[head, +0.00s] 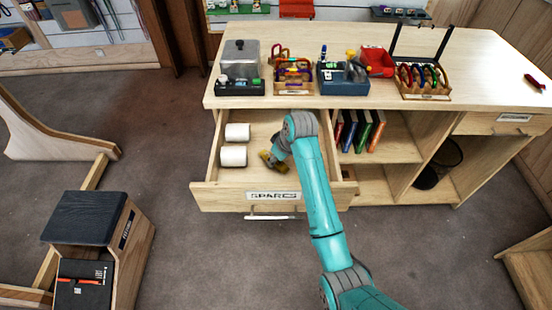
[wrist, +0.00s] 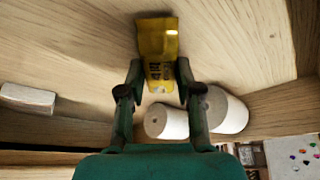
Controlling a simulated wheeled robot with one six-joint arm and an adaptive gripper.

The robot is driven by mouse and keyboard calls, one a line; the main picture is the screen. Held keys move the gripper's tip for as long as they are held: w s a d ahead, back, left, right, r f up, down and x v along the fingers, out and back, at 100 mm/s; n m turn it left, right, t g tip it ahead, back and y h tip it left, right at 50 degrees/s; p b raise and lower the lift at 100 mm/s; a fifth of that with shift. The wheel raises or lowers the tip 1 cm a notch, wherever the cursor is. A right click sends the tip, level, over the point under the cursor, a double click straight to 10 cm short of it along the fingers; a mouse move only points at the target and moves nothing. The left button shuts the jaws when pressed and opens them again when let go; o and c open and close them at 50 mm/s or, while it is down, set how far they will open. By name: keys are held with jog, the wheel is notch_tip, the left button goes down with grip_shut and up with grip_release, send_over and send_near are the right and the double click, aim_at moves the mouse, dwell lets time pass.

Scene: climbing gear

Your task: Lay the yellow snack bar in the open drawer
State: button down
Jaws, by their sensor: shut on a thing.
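The yellow snack bar (wrist: 158,45) is between the fingertips of my gripper (wrist: 158,85) in the wrist view, and my gripper is shut on it. In the head view, the snack bar (head: 268,159) shows as a small yellow piece at the end of my gripper (head: 272,158), within the outline of the open drawer (head: 202,185). The drawer is labelled SPARES and its wooden floor fills much of the wrist view. I cannot tell whether the bar touches the drawer floor. My arm hides part of the drawer's right side.
Two white rolls (head: 233,156) lie in the drawer's left part. The desk top (head: 330,30) above holds several racks and boxes along its front edge. Books (head: 360,130) stand on a shelf right of the drawer. A crate with a dark top (head: 85,215) stands at the lower left.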

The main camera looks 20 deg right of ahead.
jog(key=shift+f, duration=0.1)
jog(key=c, duration=0.8)
grip_release()
jog(key=v, duration=1.2)
jog(key=shift+s, duration=0.1)
jog(key=shift+d, duration=0.15)
